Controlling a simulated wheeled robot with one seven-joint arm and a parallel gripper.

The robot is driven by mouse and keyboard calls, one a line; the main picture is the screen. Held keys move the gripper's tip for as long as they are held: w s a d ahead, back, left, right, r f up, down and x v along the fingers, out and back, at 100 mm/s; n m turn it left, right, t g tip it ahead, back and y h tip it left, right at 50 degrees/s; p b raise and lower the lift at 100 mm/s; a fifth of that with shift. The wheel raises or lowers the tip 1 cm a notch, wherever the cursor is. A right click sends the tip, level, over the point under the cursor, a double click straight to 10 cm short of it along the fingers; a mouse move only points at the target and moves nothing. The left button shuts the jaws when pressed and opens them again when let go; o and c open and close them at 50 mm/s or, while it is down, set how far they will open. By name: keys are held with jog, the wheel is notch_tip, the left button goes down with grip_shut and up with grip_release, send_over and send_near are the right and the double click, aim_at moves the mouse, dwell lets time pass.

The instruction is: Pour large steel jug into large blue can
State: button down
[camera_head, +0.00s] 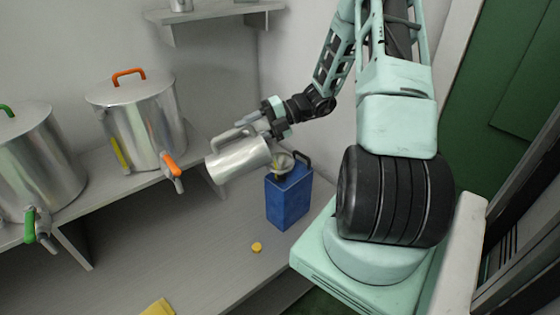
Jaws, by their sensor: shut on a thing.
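The large steel jug (238,160) is held tilted far over, nearly on its side, in the air. Its right end is at the top of the large blue can (289,200), above a pale funnel-like piece there. A small yellowish patch shows between jug and can; I cannot tell if it is flowing liquid. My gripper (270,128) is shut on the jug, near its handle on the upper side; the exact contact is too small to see. The blue can stands upright on the grey lower surface, with a dark handle at its top right.
A small yellow cap (257,247) lies in front of the can. A yellow cloth (158,307) lies at the front edge. A steel vat with orange handle (145,120) and one with green handle (30,160) stand on the raised shelf at left. A wall shelf (215,18) is above.

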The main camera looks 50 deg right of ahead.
jog(key=shift+s+d+r+t+y+p, duration=0.25)
jog(key=shift+s+d+p, duration=0.15)
jog(key=shift+d, duration=0.15)
jog(key=shift+s+d+r+t+y+p, duration=0.15)
jog(key=shift+s+d+y+p, duration=0.15)
jog(key=shift+d, duration=0.25)
dwell(1.6)
jog(key=shift+s+d+r+t+y+p, duration=0.1)
jog(key=shift+s+d+t+y+p, duration=0.25)
jog(key=shift+d+p, duration=0.1)
dwell(1.3)
